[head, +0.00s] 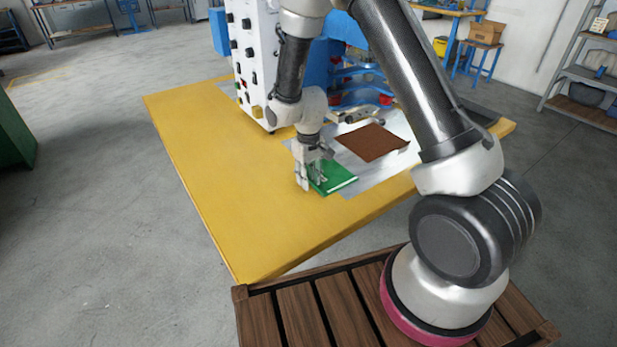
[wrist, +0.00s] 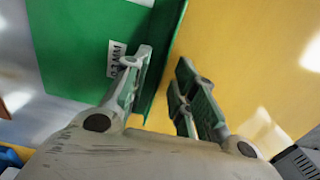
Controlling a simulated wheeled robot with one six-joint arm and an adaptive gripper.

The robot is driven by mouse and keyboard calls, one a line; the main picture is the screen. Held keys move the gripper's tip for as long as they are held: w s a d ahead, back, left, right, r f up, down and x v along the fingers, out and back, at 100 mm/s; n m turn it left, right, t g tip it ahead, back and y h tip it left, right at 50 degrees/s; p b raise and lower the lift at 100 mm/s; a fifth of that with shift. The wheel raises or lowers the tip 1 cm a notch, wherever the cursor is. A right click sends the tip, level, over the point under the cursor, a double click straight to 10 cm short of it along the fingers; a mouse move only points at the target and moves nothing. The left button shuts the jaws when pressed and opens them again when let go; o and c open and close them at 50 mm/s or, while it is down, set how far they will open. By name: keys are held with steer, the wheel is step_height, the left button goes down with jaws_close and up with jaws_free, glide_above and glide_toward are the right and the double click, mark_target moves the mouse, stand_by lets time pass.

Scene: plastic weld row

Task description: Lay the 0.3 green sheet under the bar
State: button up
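The green sheet (head: 341,183) lies at the front edge of the grey metal plate on the yellow table. My gripper (head: 311,180) is down at the sheet's left end. In the wrist view my gripper (wrist: 162,62) has its fingers apart, one on each side of the lip, with a visible gap on the right. Which machine part is the bar is unclear; my arm hides some of it.
A brown sheet (head: 373,142) lies on the grey plate (head: 368,180) behind the green one. The blue and white machine (head: 255,60) stands at the back of the yellow table (head: 215,170). The table's left and front areas are clear.

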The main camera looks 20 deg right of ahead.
steer(key=shift+r, duration=0.15)
steer(key=s+d+r+m+t, duration=0.1)
steer(key=s+d+r, duration=0.15)
steer(key=r, duration=0.85)
steer(key=s+d+r, duration=0.2)
steer(key=d+r, duration=0.1)
steer(key=r, duration=0.8)
steer(key=s+d+r+m+t, duration=0.1)
steer(key=s+d+r, duration=0.2)
steer(key=s, duration=0.4)
steer(key=s+d+r+t, duration=0.1)
steer(key=s+d+r, duration=0.2)
steer(key=s+r, duration=0.2)
steer(key=s+d+r+m+t, duration=0.1)
steer(key=s+d+r, duration=0.2)
steer(key=s, duration=0.7)
steer(key=shift+d+r+m, duration=0.2)
steer(key=shift+r+m, duration=0.1)
steer(key=shift+r, duration=0.5)
steer(key=shift+o, duration=0.2)
